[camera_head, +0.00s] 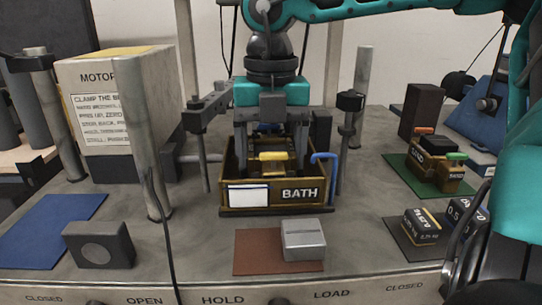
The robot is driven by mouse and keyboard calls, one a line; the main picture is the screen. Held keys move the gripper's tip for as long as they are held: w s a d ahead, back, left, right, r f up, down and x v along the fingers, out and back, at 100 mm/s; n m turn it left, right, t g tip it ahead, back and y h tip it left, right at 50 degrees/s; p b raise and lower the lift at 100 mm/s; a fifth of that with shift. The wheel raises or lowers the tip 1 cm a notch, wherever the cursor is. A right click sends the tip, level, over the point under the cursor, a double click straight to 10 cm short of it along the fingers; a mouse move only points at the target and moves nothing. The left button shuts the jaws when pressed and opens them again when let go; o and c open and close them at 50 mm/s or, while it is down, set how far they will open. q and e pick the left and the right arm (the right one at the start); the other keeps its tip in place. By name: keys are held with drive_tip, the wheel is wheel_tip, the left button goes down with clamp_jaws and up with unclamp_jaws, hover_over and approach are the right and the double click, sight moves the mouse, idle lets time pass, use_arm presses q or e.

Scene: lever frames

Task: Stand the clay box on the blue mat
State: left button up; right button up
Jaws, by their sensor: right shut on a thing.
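My right gripper (271,148) comes down from above into the brown open crate lettered BATH (305,194). Its fingers are closed on a dark yellow-handled box (273,156) inside the crate. Most of that box is hidden by the fingers and the crate's front wall. I cannot read a clay label on any box. The blue mat (45,228) lies flat at the left of the bench. A dark grey block with a round disc (98,246) stands at its right edge. My left gripper is not in view.
Metal posts (145,145) and clamps flank the crate, with the motor box (115,100) behind left. A grey box (303,239) sits on the rust mat (255,262). Handled boxes stand on the green mat (460,187) at right. Most of the blue mat is clear.

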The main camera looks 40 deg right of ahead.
drive_tip(key=shift+s+a+f, duration=0.1)
drive_tip(key=shift+s+f, duration=0.05)
drive_tip(key=shift+f, duration=0.35)
drive_tip(key=shift+c, duration=0.8)
drive_tip(key=shift+w+r+p, duration=0.25)
drive_tip(key=shift+r+p, duration=0.5)
drive_tip(key=shift+r, duration=0.2)
drive_tip(key=shift+r+p, duration=2.05)
drive_tip(key=shift+r, duration=1.05)
